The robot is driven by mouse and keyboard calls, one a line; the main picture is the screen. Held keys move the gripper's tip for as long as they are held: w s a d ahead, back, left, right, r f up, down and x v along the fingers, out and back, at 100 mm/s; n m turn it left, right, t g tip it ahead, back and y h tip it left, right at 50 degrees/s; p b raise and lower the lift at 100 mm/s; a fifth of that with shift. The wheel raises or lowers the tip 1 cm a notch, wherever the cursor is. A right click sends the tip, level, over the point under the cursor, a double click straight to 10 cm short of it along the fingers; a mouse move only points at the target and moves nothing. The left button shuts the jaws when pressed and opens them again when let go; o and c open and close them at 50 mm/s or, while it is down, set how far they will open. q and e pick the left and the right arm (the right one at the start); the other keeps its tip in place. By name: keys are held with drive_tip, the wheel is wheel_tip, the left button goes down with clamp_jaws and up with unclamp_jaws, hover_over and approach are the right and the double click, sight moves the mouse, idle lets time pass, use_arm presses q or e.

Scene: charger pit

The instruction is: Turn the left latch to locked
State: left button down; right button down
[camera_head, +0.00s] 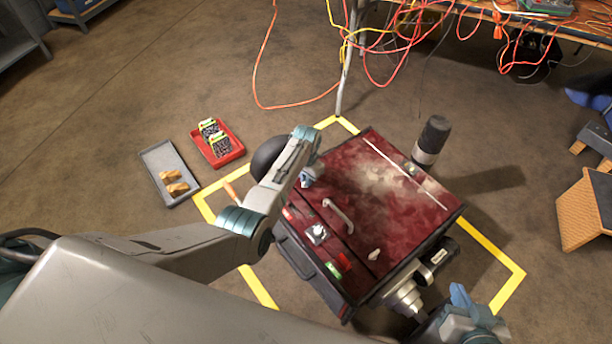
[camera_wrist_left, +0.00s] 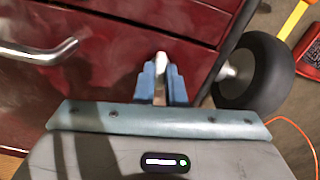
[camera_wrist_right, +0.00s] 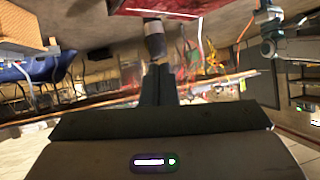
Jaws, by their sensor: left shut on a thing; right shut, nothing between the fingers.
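The dark red unit (camera_head: 375,185) stands on the floor with a metal handle (camera_head: 338,215) on its top, also in the left wrist view (camera_wrist_left: 40,52). My left gripper (camera_head: 307,178) is at the top's far left part. In the left wrist view its blue fingers (camera_wrist_left: 160,82) are shut on the pale left latch (camera_wrist_left: 161,60), which shows only at its tip; its turn position cannot be told. A pale right latch (camera_head: 375,254) sits near the top's front right edge. My right gripper (camera_head: 462,298) is shut and empty, right of the unit; its fingers show in the right wrist view (camera_wrist_right: 158,82).
Yellow floor tape (camera_head: 505,291) frames the unit, which has a black wheel (camera_wrist_left: 255,72). A dark cylinder (camera_head: 433,137) rises at its far right corner. A red tray (camera_head: 228,158) and grey tray (camera_head: 160,160) lie left. Loose cables (camera_head: 300,104) hang behind.

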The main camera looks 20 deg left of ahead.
use_arm(q)
drive_tip(key=shift+r+n, duration=0.2)
drive_tip(key=shift+n, duration=0.2)
drive_tip(key=shift+n+p, duration=0.3)
drive_tip(key=shift+p, duration=0.2)
drive_tip(key=shift+n+p, duration=0.45)
drive_tip(key=shift+n, duration=0.45)
drive_tip(key=n+p, duration=0.1)
drive_tip(key=n, duration=0.3)
drive_tip(key=shift+f+n, duration=0.1)
drive_tip(key=shift+n, duration=0.2)
drive_tip(key=n+p, duration=0.1)
drive_tip(key=n, duration=0.2)
drive_tip(key=shift+n, duration=0.3)
drive_tip(key=n, duration=0.4)
drive_tip(key=shift+y, duration=0.3)
use_arm(e)
drive_tip(key=s+g, duration=0.1)
drive_tip(key=s+d+g, duration=0.1)
drive_tip(key=s+g, duration=0.1)
drive_tip(key=s+n+g+h, duration=0.1)
drive_tip(key=g, duration=0.1)
drive_tip(key=shift+s+d, duration=0.2)
drive_tip(key=shift+d, duration=0.2)
use_arm(q)
drive_tip(key=shift+f+n, duration=0.1)
drive_tip(key=shift+n, duration=0.2)
